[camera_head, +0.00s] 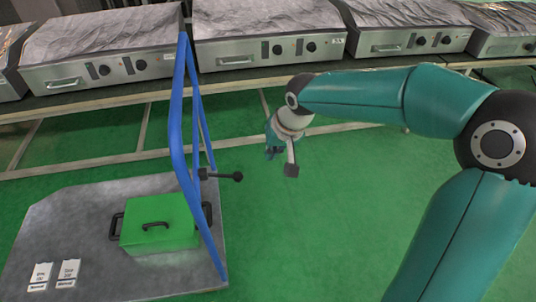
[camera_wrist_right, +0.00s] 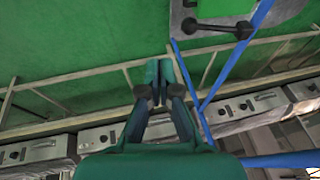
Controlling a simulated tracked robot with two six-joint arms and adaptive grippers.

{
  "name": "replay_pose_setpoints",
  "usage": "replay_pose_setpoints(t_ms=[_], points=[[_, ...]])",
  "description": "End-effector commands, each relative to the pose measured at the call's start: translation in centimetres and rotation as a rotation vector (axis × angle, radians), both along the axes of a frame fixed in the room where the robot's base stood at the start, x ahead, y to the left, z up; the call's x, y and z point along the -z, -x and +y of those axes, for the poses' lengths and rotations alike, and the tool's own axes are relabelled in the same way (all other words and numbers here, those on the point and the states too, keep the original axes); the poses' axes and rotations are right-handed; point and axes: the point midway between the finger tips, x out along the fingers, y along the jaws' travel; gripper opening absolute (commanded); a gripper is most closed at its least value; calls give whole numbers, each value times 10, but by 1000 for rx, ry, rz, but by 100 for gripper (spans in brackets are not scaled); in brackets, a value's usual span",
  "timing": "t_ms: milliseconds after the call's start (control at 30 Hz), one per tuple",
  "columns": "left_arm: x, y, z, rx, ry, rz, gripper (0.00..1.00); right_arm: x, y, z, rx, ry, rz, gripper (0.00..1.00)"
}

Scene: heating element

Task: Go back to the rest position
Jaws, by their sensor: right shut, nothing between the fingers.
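My right gripper (camera_head: 272,150) hangs at the end of my teal arm, in the middle of the head view, over the green floor and to the right of the blue frame. In the right wrist view its two teal fingers (camera_wrist_right: 157,75) are together with nothing between them. It touches nothing that I can see. My left gripper does not show in either view.
A grey platform (camera_head: 70,225) with a green box (camera_head: 158,222), two white labelled cards and a blue frame (camera_head: 178,110) stands at left. A dark lever (camera_head: 222,176) juts from the frame. Several metal units (camera_head: 270,48) line the rack behind. Green floor (camera_head: 310,230) is clear.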

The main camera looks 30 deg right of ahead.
Motion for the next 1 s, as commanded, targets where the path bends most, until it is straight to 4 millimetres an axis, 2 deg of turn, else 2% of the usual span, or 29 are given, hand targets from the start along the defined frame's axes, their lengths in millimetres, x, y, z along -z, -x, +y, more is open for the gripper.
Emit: replay_pose_setpoints(t_ms=[467,567,667,767,867,900,967,1000], points=[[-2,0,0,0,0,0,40,-2,0,-2,3,1,1,0],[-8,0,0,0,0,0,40,7,1,1,-1,-3,35,0],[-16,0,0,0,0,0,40,36,7,10,-22,-12,124,0],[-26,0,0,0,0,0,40,85,30,31,-56,-44,272,0],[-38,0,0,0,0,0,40,140,65,63,-95,-106,408,0],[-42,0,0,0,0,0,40,161,82,79,-116,-136,451,0],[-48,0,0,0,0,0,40,191,110,102,-146,-184,506,0],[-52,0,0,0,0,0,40,208,130,118,-163,-217,534,0]])
